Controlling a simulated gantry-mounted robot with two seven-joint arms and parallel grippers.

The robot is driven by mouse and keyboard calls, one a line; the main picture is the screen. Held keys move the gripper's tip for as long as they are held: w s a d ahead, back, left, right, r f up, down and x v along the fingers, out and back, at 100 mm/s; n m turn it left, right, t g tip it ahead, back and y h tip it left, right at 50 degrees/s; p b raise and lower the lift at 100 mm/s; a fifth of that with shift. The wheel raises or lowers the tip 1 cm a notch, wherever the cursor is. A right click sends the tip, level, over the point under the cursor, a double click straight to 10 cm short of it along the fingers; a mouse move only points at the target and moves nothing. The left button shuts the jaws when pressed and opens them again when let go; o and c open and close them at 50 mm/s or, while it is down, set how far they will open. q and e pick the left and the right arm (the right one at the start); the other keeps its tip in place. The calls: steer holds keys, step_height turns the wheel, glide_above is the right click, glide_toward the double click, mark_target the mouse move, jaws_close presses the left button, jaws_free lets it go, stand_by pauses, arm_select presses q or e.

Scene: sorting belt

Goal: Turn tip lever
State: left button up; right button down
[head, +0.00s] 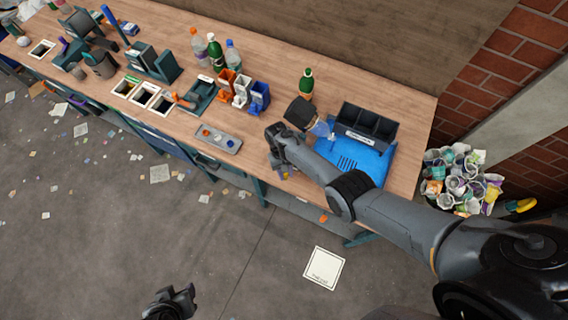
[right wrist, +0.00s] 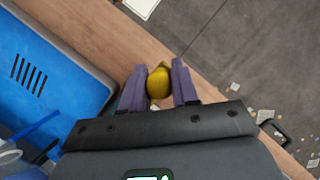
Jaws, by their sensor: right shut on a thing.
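A yellow rounded knob (right wrist: 158,83) shows between the two purple-grey fingers of my right gripper (right wrist: 158,88) in the right wrist view. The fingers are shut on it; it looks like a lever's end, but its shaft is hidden. In the head view my right gripper (head: 284,170) points down at the bench's front edge, left of the blue tray (head: 375,164), and the knob cannot be made out. My left gripper (head: 171,302) is at the bottom of the head view, over the floor, away from the bench; its jaws are too dark to read.
The wooden bench (head: 405,90) carries a black divided bin (head: 367,124) behind the blue tray. A green bottle (head: 306,83), orange, white and blue small bins (head: 241,91) and a grey tray (head: 218,139) stand to the left. A heap of cups (head: 462,180) lies at the right.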

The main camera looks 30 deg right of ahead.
steer(key=shift+s, duration=0.1)
stand_by(0.4)
steer(key=c, duration=0.8)
jaws_free()
steer(key=shift+d, duration=0.1)
steer(key=shift+c, duration=0.2)
steer(key=p+v, duration=0.1)
steer(key=v, duration=0.9)
steer(key=shift+r, duration=0.4)
